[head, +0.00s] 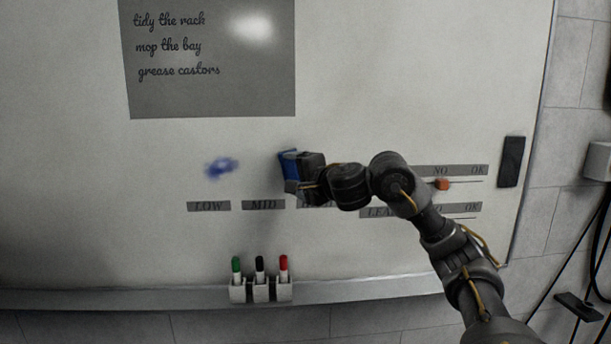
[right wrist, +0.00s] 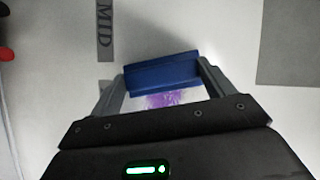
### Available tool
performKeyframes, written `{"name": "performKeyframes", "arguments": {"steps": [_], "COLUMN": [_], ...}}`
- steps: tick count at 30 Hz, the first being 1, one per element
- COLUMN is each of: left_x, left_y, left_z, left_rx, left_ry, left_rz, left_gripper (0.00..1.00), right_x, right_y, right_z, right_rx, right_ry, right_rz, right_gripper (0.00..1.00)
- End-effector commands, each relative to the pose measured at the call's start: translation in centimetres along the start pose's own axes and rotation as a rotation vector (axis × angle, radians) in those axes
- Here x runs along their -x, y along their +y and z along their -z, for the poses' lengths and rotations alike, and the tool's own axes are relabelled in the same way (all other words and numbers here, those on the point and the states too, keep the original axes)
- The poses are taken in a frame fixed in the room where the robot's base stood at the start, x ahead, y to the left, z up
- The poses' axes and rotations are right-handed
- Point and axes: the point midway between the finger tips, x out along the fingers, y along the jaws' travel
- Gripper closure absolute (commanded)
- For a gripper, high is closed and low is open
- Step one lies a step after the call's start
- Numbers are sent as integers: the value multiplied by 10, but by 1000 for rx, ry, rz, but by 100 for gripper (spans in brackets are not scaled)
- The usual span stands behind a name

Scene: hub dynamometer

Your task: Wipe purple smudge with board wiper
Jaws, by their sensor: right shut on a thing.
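The board wiper is a blue block (head: 288,168), and my right gripper (head: 291,172) is shut on it in front of the whiteboard (head: 400,100). In the right wrist view the wiper (right wrist: 162,71) sits between the fingertips. A purple smudge (right wrist: 168,100) shows on the board between the fingers, just on the palm side of the wiper, partly hidden. In the head view I cannot see this smudge behind the gripper. A blue-violet smudge (head: 221,167) shows left of the wiper. I cannot tell whether the wiper touches the board. My left gripper is out of view.
A grey note sheet (head: 210,95) is above. Grey labels, LOW (head: 209,206) and MID (head: 264,205), lie below. A holder (head: 261,291) with green, black and red markers stands on the ledge (head: 150,298).

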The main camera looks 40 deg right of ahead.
Motion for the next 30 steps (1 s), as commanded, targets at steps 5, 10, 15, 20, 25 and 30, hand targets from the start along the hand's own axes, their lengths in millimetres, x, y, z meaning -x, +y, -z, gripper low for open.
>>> {"name": "performKeyframes", "arguments": {"steps": [5, 10, 15, 20, 25, 30], "left_x": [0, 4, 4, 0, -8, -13], "left_y": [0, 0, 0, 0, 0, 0], "left_z": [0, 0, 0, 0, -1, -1], "left_rx": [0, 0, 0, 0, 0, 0], "left_ry": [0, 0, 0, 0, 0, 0], "left_rz": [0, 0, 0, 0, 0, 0], "left_gripper": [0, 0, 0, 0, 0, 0], "right_x": [-3, -1, 0, 3, 10, 16], "right_y": [-1, -6, -6, -3, 1, 3], "right_z": [-4, -3, -3, 3, 15, 25], "right_rx": [0, 1, 0, 0, 1, 1], "right_ry": [1, 2, 3, 4, 5, 3], "right_rz": [0, 1, 0, 0, 0, 0], "right_gripper": [46, 46, 46, 46, 46, 46]}}
